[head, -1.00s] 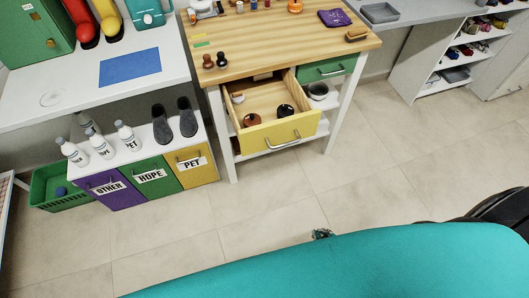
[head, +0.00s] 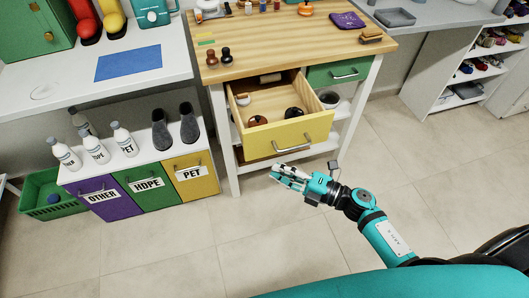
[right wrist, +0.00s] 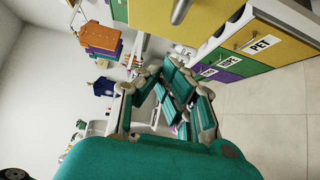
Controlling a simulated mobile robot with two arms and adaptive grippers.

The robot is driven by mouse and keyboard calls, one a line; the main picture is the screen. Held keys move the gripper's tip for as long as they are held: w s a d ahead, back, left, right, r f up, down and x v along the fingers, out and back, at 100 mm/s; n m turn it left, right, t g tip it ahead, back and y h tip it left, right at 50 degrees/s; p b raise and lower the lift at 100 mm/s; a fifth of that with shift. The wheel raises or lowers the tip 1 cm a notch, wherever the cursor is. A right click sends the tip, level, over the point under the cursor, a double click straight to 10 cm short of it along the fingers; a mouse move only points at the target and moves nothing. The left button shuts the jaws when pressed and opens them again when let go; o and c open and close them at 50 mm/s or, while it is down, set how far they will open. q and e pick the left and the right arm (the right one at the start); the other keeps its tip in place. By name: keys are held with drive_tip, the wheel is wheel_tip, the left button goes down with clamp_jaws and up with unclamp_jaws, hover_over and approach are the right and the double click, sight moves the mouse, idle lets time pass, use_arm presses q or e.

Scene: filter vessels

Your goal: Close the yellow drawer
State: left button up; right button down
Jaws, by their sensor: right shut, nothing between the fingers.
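The yellow drawer (head: 265,138) is pulled out of the wooden-topped workbench (head: 226,67) in the head view. It has a metal bar handle (head: 291,148) and holds several small round items. My right gripper (head: 277,173) is shut and empty, just in front of and below the drawer front, pointing left, apart from the handle. In the right wrist view, its closed fingers (right wrist: 172,85) show in the middle, and the yellow drawer front (right wrist: 158,18) with its handle (right wrist: 181,9) is at the top. My left gripper is not in view.
A shut green drawer (head: 325,75) is right of the yellow one. The tiled floor (head: 430,170) in front is clear.

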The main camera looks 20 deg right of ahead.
sight(249, 147)
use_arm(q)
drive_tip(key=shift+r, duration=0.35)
use_arm(e)
drive_tip(key=shift+w+a, duration=0.45)
drive_tip(key=shift+w, duration=0.65)
drive_tip(key=shift+w+a, duration=0.5)
drive_tip(key=shift+w, duration=0.55)
drive_tip(key=shift+w+a, duration=0.45)
drive_tip(key=shift+w, duration=0.65)
drive_tip(key=shift+w, duration=0.1)
